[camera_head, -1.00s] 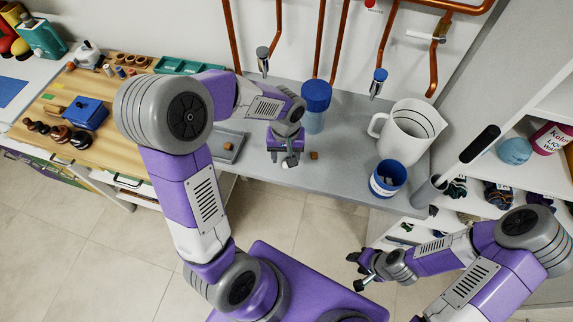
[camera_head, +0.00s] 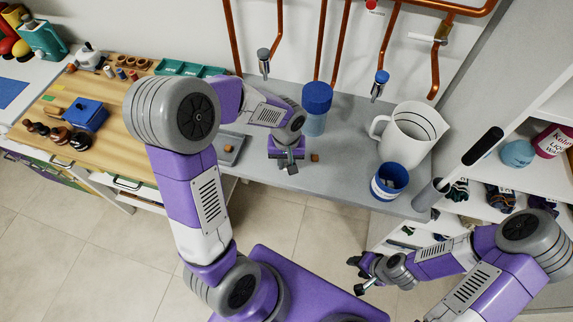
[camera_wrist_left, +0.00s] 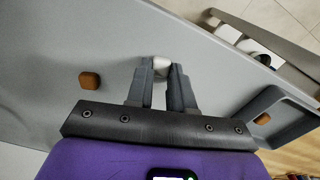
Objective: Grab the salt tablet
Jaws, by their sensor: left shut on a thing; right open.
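The white salt tablet (camera_wrist_left: 162,66) shows in the left wrist view between the tips of my left gripper (camera_wrist_left: 162,78), which is shut on it. In the head view my left gripper (camera_head: 290,165) is over the front part of the grey counter, and the tablet is not clearly visible there. A blue tub (camera_head: 389,182) stands to the right on the counter, with pale pieces inside. My right gripper (camera_head: 360,276) is open and empty, low in front of the counter at the right.
A small brown cube (camera_head: 315,157) lies beside my left gripper, also visible in the left wrist view (camera_wrist_left: 90,79). A grey tray (camera_head: 229,149) lies to the left. A blue-lidded vessel (camera_head: 317,97) and a white pitcher (camera_head: 410,136) stand behind. The grey counter (camera_head: 345,175) is clear between cube and tub.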

